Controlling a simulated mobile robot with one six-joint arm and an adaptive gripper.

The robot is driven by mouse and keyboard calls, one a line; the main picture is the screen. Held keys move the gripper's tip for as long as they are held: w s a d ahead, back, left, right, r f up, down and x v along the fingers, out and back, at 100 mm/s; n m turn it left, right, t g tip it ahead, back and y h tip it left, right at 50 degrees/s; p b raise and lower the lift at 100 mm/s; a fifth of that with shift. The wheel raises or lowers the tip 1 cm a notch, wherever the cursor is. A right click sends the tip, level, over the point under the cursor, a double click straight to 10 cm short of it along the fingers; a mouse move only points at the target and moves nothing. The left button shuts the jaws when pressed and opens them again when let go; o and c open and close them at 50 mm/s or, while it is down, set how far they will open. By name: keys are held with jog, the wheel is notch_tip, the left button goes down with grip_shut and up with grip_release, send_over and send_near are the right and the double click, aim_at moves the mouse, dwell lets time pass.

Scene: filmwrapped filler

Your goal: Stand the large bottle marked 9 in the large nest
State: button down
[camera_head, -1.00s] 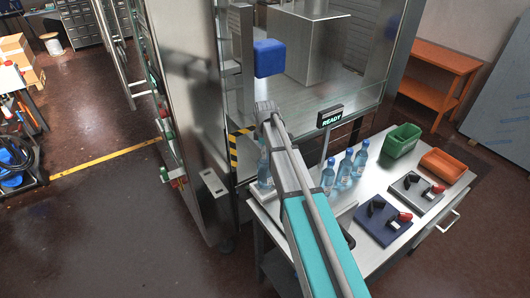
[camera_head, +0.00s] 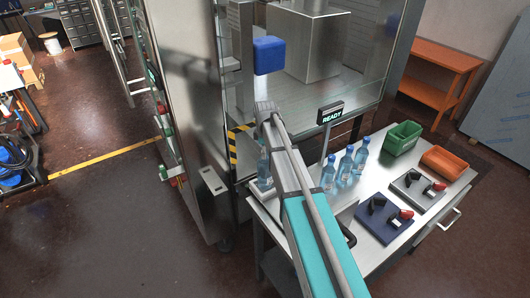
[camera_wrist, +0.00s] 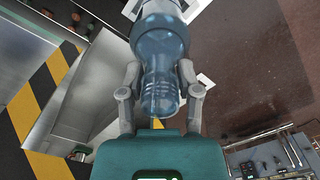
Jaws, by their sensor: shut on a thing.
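In the wrist view my gripper (camera_wrist: 160,92) is shut on a clear blue bottle (camera_wrist: 162,55), with a finger on each side of it. No number can be read on it. In the head view a bottle (camera_head: 265,170) shows left of my arm at the machine-side corner of the table; I cannot tell whether it is the held one. My gripper is not clearly visible there. Three more blue-capped bottles (camera_head: 345,167) stand upright right of my arm. A navy plate (camera_head: 368,232) and a grey plate (camera_head: 408,197) carry black and red fittings; which is the large nest is unclear.
A green bin (camera_head: 402,138) and an orange bin (camera_head: 445,161) stand at the table's far right. A READY sign (camera_head: 331,114) stands behind the bottles. The steel machine (camera_head: 185,85) borders the table's left side, with hazard stripes (camera_wrist: 35,100) near the held bottle.

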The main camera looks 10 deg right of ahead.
jog(key=shift+f+b, duration=0.9)
jog(key=shift+c, duration=1.1)
grip_release()
jog(key=shift+r, duration=0.1)
notch_tip(320, 180, up, 10)
jog(key=p, duration=1)
dwell(0.4)
jog(key=shift+s+f, duration=0.15)
jog(key=shift+f, duration=0.1)
jog(key=s+f+m+b, duration=0.6)
jog(key=s+f+b, duration=0.2)
jog(key=s, duration=0.4)
jog(key=s+f+m+b, duration=0.7)
jog(key=s+b, duration=0.1)
jog(key=s, duration=0.5)
jog(key=shift+d+f, duration=0.3)
jog(key=shift+f, duration=0.05)
